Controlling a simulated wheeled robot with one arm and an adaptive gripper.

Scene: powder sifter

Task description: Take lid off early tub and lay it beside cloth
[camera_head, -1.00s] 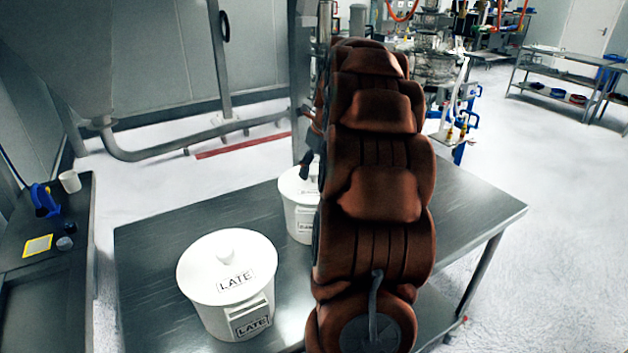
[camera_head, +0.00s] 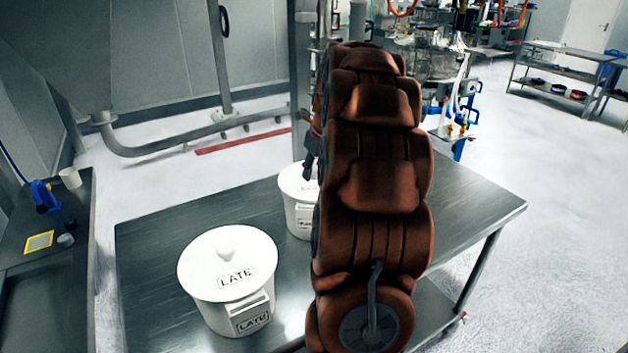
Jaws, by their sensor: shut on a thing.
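The early tub (camera_head: 300,218) is a white tub on the steel table, its right side hidden behind my arm and its label only partly in view. Its white lid (camera_head: 292,184) is at its top; I cannot tell whether it is seated or slightly raised. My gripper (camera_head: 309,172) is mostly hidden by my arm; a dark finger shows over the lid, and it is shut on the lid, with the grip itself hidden. No cloth can be made out.
A white tub marked LATE (camera_head: 228,265), with a knobbed lid, stands nearer on the steel table (camera_head: 155,250). The table's right part is bare. A dark side bench (camera_head: 40,285) at the left holds a white cup (camera_head: 70,178), a blue tool (camera_head: 44,196) and a yellow-edged card (camera_head: 39,242).

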